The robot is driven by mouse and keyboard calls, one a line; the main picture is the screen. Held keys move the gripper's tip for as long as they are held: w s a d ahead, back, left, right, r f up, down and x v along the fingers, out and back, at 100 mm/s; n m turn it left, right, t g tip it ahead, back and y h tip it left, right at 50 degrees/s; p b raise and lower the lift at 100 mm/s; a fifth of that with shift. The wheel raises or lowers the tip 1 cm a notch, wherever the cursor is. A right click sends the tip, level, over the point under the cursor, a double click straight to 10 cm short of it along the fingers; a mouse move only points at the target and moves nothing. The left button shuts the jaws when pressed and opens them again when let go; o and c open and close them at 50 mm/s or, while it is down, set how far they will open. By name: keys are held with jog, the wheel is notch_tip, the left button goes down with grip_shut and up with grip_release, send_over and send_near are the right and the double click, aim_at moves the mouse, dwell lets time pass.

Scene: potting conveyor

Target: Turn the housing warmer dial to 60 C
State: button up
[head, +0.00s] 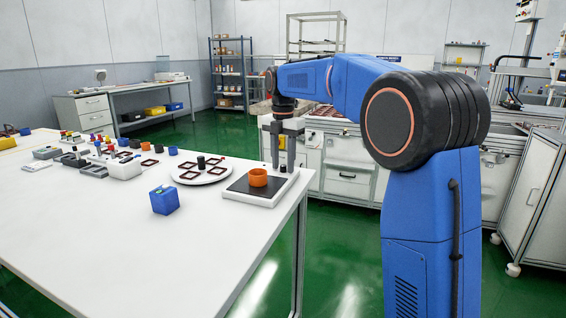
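The housing warmer (240,197) is a low white unit with a dark top plate at the right end of the white table. An orange ring-shaped housing (258,178) sits on its plate. A small dark dial (283,169) is at the warmer's back right edge. My gripper (284,167) points down over that edge, its two grey fingers apart with the tips close to the dial. I cannot tell whether they touch it. The dial's marks and setting are too small to read.
A round white turntable (203,176) with dark square frames stands left of the warmer. A blue box (165,200) stands in front of it. Several small parts and trays crowd the table's back left. The front of the table (100,235) is clear.

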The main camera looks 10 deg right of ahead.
grip_shut()
